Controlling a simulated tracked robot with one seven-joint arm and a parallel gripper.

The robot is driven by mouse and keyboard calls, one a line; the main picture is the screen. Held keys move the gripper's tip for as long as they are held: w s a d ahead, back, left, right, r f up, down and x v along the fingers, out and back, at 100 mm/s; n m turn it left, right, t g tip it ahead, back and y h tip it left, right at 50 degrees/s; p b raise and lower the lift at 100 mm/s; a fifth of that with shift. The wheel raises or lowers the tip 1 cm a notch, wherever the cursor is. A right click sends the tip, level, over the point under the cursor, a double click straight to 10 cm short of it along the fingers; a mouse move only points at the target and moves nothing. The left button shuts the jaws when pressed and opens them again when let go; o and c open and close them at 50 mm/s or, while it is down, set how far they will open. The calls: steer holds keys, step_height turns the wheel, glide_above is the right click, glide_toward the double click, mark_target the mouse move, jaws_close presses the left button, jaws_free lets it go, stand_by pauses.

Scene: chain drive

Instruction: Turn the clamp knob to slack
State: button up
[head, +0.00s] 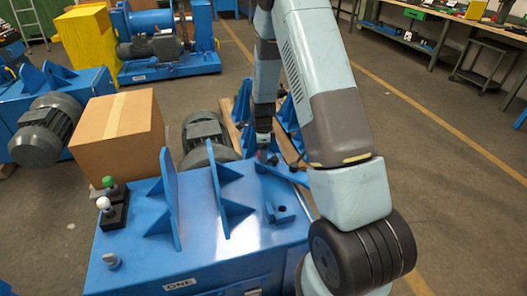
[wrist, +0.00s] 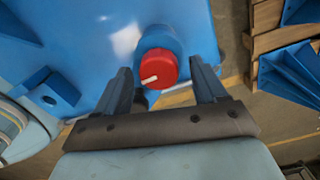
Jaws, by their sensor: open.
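The clamp knob (wrist: 157,69) is red with a white pointer mark, in the middle of the wrist view. It sits on a round blue boss on the blue machine (wrist: 95,30). The white mark points to the lower left in that view. My gripper (wrist: 160,66) is open, with one finger on each side of the knob. A gap shows between the knob and each finger, so it is not gripped. In the head view my gripper (head: 263,152) is at the far edge of the blue machine (head: 150,262), and the knob is mostly hidden there.
Blue upright brackets (head: 222,190) stand on the machine top. A cardboard box (head: 118,138) and a dark motor (head: 206,135) are left of my arm. Green and white knobs (head: 107,200) are at the machine's left. A wooden pallet (wrist: 268,38) with blue parts lies beyond. Open floor is at right.

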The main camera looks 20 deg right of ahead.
steer(key=shift+c, duration=0.3)
steer(key=c, duration=0.9)
steer(key=shift+d, duration=0.2)
steer(key=shift+c, duration=0.5)
steer(key=shift+a, duration=0.1)
